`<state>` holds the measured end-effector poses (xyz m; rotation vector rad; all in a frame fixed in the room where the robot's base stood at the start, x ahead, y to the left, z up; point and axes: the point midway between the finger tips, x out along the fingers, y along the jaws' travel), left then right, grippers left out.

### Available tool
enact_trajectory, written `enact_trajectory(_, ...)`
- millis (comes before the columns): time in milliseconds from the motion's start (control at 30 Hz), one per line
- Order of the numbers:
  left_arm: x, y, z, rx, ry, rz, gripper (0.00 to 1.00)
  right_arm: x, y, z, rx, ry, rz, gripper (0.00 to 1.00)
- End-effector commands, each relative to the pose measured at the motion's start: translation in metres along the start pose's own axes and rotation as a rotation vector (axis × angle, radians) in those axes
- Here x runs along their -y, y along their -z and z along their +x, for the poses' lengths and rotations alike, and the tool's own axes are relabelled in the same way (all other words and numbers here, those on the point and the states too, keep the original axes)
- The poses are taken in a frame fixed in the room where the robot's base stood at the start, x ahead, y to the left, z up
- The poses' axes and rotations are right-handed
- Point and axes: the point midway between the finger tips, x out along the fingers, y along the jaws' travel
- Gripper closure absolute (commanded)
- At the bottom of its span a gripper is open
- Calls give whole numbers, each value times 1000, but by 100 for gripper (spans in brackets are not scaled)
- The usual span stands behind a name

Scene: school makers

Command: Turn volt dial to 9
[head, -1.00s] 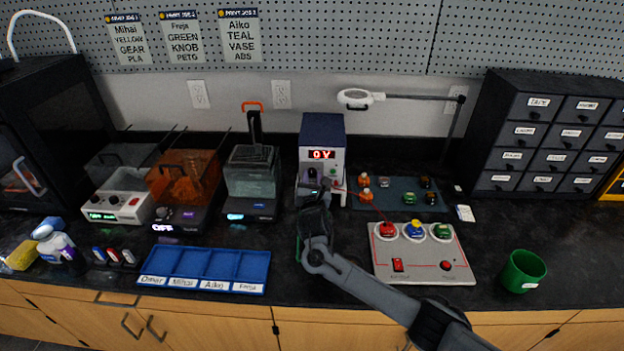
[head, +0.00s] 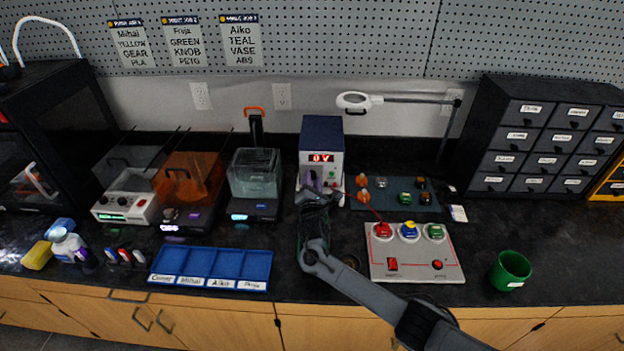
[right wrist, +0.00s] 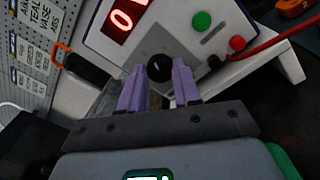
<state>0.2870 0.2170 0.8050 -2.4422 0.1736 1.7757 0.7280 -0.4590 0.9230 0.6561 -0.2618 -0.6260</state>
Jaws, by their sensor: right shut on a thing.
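The power supply (head: 322,135) is a box with a blue top and a white front, standing at the back middle of the counter. Its red display (head: 321,158) reads 0 V. In the right wrist view the black volt dial (right wrist: 159,67) sits on the white front panel (right wrist: 185,28), below the red display (right wrist: 127,18). My right gripper (right wrist: 160,76) has its purple fingertips on either side of the dial and is shut on it. In the head view the right gripper (head: 313,183) is against the supply's front, hiding the dial. My left gripper is not in view.
Green (right wrist: 202,20) and red (right wrist: 237,43) round parts are on the panel beside the dial; a red cable (right wrist: 270,47) runs right. A control board (head: 415,262) with colored buttons and a green cup (head: 511,270) stand right. A blue tray (head: 211,266) lies left.

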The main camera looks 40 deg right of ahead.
Motion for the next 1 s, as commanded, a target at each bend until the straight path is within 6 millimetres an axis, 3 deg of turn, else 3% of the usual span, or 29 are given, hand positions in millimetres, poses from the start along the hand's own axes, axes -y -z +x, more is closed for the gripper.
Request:
enact_trajectory(133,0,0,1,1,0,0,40,0,0,0,0,0,-2,98)
enact_trajectory(167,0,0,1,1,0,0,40,0,0,0,0,0,-2,65)
enact_trajectory(300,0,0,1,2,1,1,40,0,0,0,0,0,-3,43)
enact_trajectory(667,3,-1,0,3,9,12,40,0,0,-2,-1,0,-4,42)
enact_trajectory(833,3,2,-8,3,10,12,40,-1,-1,-18,-2,1,-3,42)
enact_trajectory(1000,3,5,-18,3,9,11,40,-1,-1,-48,-3,-1,-3,42)
